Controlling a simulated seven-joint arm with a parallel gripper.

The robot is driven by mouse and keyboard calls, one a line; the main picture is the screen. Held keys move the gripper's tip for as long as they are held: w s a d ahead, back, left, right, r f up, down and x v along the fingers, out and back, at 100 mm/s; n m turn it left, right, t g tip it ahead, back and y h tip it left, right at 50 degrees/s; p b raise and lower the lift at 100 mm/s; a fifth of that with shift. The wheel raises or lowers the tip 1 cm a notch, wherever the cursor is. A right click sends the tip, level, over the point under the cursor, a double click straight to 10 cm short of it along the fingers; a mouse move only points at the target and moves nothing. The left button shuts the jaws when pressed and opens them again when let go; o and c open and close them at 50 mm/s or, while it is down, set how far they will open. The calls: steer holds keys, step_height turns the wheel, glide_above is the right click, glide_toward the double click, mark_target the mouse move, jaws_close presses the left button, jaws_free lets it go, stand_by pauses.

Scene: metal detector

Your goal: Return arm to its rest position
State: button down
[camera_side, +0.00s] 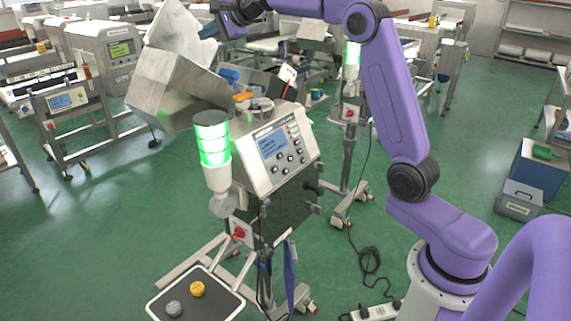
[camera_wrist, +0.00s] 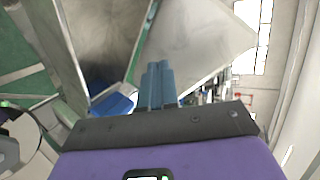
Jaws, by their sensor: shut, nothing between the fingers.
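My gripper shows in the wrist view with its two blue fingers (camera_wrist: 158,85) side by side, shut and with nothing between them. In the side view my purple arm reaches up and over to the left, and my gripper (camera_side: 211,27) is at the top, close to the right edge of the tilted metal hood. The metal detector (camera_side: 275,165) stands below, with a lit blue screen and a green-lit stack light (camera_side: 211,140). Whether the fingers touch the hood cannot be told.
The metal hood (camera_side: 165,85) rises close to my gripper, and its plates fill much of the wrist view. Blue and orange items lie on top of the detector. A black tray (camera_side: 222,300) with a yellow and a grey puck stands at the front.

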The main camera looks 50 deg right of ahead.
mark_target(186, 67)
steer(key=s+a+y, duration=0.1)
steer(key=a, duration=0.2)
steer(key=s+a+r+n+y, duration=0.1)
steer(key=a, duration=0.3)
steer(key=s+a+n, duration=0.1)
steer(key=a, duration=0.2)
steer(key=shift+s+a+r+g+y, duration=0.1)
steer(key=shift+a+r+g+y, duration=0.1)
steer(key=shift+a+g+y, duration=0.15)
steer(key=s+a+f+n+g+y, duration=0.1)
steer(key=s+a+f+n+g, duration=0.2)
steer(key=s+a+f+n, duration=0.5)
steer(key=s+a+f+n+g, duration=0.25)
steer(key=s+a+g, duration=0.2)
steer(key=s, duration=0.85)
steer(key=s+d+f+n+g+h, duration=0.1)
steer(key=s+d+f+n, duration=0.3)
steer(key=s, duration=0.6)
steer(key=s+d+f+n+g+h, duration=0.1)
steer(key=s+d+f+n+h, duration=0.2)
steer(key=s+f+n, duration=0.3)
steer(key=s+d+f+n+g+h, duration=0.2)
steer(key=s+d+f+n, duration=0.3)
steer(key=s, duration=0.9)
steer(key=shift+f+n, duration=0.15)
steer(key=shift+n, duration=0.8)
steer(key=shift+s+a, duration=0.1)
